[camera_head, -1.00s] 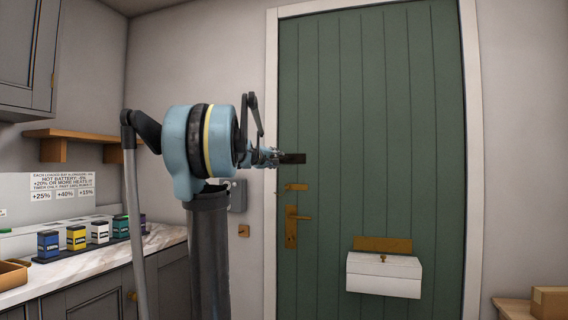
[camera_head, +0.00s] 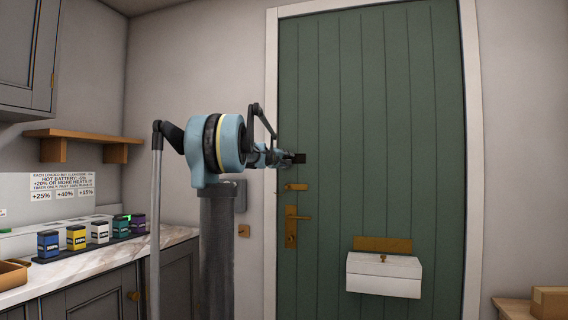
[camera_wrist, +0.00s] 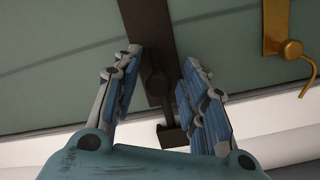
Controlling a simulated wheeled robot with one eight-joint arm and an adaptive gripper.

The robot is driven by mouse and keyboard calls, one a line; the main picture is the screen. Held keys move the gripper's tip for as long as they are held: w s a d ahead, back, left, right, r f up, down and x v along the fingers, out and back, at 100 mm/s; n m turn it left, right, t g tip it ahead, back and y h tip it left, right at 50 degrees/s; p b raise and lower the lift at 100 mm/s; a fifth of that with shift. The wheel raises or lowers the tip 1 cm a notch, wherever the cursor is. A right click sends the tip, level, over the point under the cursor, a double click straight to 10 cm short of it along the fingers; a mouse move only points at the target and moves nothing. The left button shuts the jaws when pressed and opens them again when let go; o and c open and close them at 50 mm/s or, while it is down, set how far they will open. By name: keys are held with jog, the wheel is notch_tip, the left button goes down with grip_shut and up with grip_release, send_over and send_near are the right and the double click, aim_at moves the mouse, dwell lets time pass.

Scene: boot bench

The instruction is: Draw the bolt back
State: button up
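The dark bolt (camera_head: 299,158) is on the green door (camera_head: 350,120), near its left edge and above the brass fittings. In the wrist view the bolt's brown plate (camera_wrist: 150,28) runs down the picture, with a dark knob (camera_wrist: 157,84) on it.
A brass lever handle (camera_head: 291,226) and a smaller brass fitting (camera_head: 295,187) are below the bolt. A white letter box (camera_head: 384,274) is low on the door. The white frame (camera_head: 271,100) borders the door. A counter (camera_head: 100,262) with coloured blocks stands left.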

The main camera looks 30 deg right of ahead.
grip_shut()
jog(key=shift+s+d, duration=0.8)
jog(key=shift+s, duration=0.15)
jog(key=shift+s+d, duration=0.75)
jog(key=shift+s, duration=0.2)
grip_release()
jog(key=shift+d, duration=0.1)
jog(key=v, duration=1.2)
jog(key=shift+w, duration=0.2)
